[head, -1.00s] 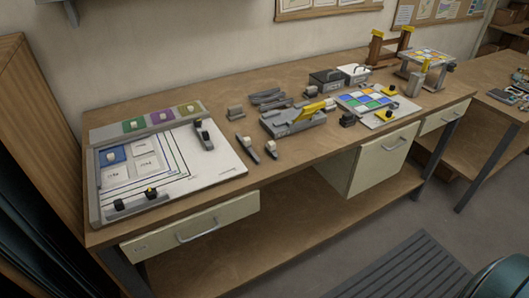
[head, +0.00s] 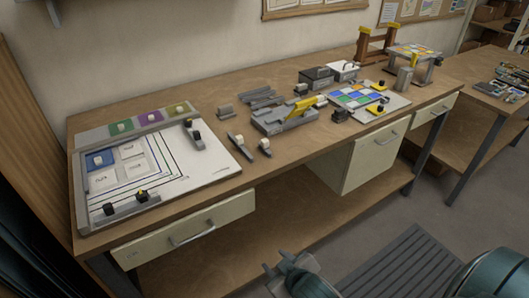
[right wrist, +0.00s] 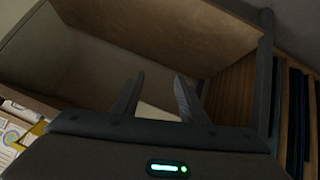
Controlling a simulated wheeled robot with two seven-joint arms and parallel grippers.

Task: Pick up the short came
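Several grey strips that look like cames (head: 262,98) lie in a grey rack near the middle of the bench. I cannot tell for sure which one is the short came. My right gripper (head: 276,271) is at the bottom of the head view, low in front of the bench and well apart from the strips. In the right wrist view its two fingers (right wrist: 157,100) stand apart with nothing between them. My left gripper is not in view.
The wooden bench (head: 200,88) holds a white layout board (head: 218,171) at left, a grey tool with a yellow handle (head: 303,108) in the middle, and a coloured glass panel (head: 356,96) at right. Drawers (head: 183,229) front the bench. A small strip of bare benchtop lies along the front.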

